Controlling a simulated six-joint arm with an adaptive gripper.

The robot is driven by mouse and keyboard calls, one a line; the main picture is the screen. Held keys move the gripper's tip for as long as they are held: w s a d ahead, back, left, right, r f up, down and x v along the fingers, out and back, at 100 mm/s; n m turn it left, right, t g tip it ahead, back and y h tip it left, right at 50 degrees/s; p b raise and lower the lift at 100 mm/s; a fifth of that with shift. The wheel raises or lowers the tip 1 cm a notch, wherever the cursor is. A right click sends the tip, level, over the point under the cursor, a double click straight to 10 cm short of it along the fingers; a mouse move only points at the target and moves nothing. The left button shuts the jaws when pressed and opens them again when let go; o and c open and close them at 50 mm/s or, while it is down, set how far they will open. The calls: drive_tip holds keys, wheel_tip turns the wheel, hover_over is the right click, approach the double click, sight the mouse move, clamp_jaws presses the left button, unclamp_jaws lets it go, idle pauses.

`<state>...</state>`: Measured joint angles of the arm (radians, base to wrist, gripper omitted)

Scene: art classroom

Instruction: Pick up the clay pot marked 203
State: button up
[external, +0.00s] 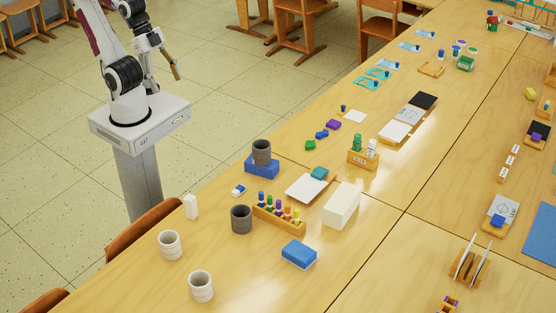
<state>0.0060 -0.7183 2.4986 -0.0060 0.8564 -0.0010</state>
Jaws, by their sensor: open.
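Several pots are in view, and I cannot read a number on any of them. One dark grey pot (262,151) stands upright on a blue block (262,168). Another dark grey pot (241,219) stands on the table left of a wooden rack. Two pale ribbed pots stand near the front: one at the left (170,245) and one closer to the bottom edge (201,287). My gripper (177,72) is open and empty, raised beside my base, beyond the table's left edge and well away from the pots.
A wooden rack of coloured bottles (279,218), a white box (342,205), a blue sponge-like block (299,254) and a small white block (191,207) stand around the pots. A chair back (145,232) meets the table's left edge. Bare tabletop (245,270) lies between the front pots and the blue block.

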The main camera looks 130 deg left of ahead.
drive_tip(key=w+d+f+t, duration=0.1)
drive_tip(key=w+d+f, duration=0.15)
drive_tip(key=w, duration=0.55)
drive_tip(key=w+d+f+t+h, duration=0.15)
drive_tip(key=w+f, duration=0.25)
drive_tip(key=w, duration=0.4)
drive_tip(key=w+d+f+t+y, duration=0.1)
drive_tip(key=w+d+f, duration=0.15)
drive_tip(key=w, duration=0.55)
drive_tip(key=w+d+f+t, duration=0.1)
drive_tip(key=w+f+t, duration=0.1)
drive_tip(key=w+f, duration=0.5)
drive_tip(key=t, duration=0.2)
approach(248, 218)
drive_tip(key=shift+s+y, duration=0.4)
drive_tip(key=shift+y, duration=0.05)
drive_tip(key=shift+x, duration=1.2)
drive_tip(key=shift+w, duration=0.1)
drive_tip(key=shift+f+x, duration=0.25)
drive_tip(key=shift+x, duration=2.3)
